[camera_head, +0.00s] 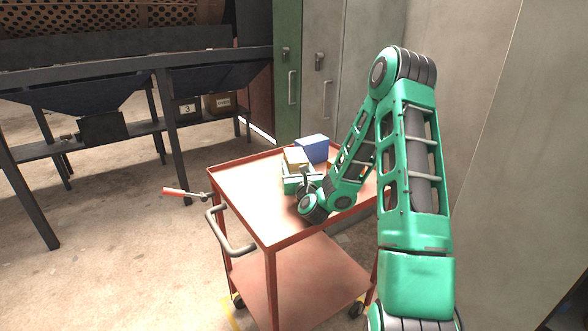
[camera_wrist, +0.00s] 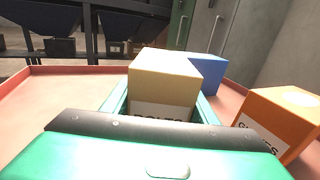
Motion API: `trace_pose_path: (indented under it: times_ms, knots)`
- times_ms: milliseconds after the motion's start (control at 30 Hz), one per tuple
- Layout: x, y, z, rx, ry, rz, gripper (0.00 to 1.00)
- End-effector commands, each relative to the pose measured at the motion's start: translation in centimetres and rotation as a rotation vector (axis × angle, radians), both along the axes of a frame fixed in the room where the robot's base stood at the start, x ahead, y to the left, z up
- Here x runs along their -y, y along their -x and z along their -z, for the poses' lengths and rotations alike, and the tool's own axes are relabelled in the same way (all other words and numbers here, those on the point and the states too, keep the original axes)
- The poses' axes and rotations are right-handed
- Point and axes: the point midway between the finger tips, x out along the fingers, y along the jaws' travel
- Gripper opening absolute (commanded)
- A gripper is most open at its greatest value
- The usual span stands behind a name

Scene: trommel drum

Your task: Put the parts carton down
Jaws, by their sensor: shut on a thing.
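The parts carton (camera_head: 296,156) is a tan box over the top of the red cart (camera_head: 240,195), in front of a blue box (camera_head: 312,147). In the wrist view the carton (camera_wrist: 165,80) stands upright between my green fingers, its dark-lettered white label partly hidden by my gripper's body. My gripper (camera_head: 298,172) is shut on it, one finger along each side. It also shows in the wrist view (camera_wrist: 160,104). The carton's underside is hidden, so I cannot tell whether it touches the cart top.
The blue box (camera_wrist: 207,72) is close behind the carton. An orange labelled carton (camera_wrist: 278,122) is on the right. The cart top's left part is bare, with a raised rim. Cabinets (camera_head: 310,70) stand behind.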

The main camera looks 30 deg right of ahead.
Motion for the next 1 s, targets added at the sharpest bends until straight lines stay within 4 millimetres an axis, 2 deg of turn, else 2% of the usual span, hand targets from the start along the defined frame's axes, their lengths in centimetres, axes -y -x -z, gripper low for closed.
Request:
trace_pose_path:
  times_ms: [167, 200, 267, 733, 1000]
  knots:
    - [-0.1, 0.0, 0.2, 0.000, 0.001, -0.001, 0.20]
    - [-0.1, 0.0, 0.3, -0.001, -0.001, -0.001, 0.58]
    - [0.0, 0.0, 0.3, -0.001, -0.001, 0.000, 0.72]
    - [0.1, 0.0, 0.0, -0.001, -0.001, 0.001, 0.72]
    - [-0.9, 1.3, 0.2, -0.005, 0.002, -0.005, 0.72]
